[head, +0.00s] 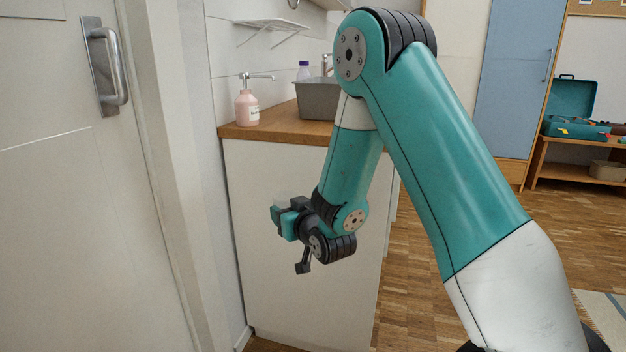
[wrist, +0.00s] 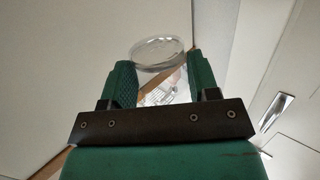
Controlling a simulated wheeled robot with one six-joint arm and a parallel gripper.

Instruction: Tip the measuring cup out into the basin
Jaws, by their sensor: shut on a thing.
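My gripper (head: 286,218) is in front of the white cabinet, below the level of the wooden counter top. It is shut on the clear measuring cup (wrist: 157,51); the round rim shows between and beyond the two green fingers of my gripper (wrist: 161,82) in the wrist view. In the head view the cup (head: 281,201) is only a faint see-through shape at the fingers. I cannot tell what is in it. The grey basin (head: 319,101) stands on the counter, above and behind my gripper, partly hidden by my arm.
A pink soap bottle (head: 247,108) with a pump stands on the counter (head: 262,132), left of the basin. A white door with a metal handle (head: 105,66) is close on the left. Wood floor is open at right.

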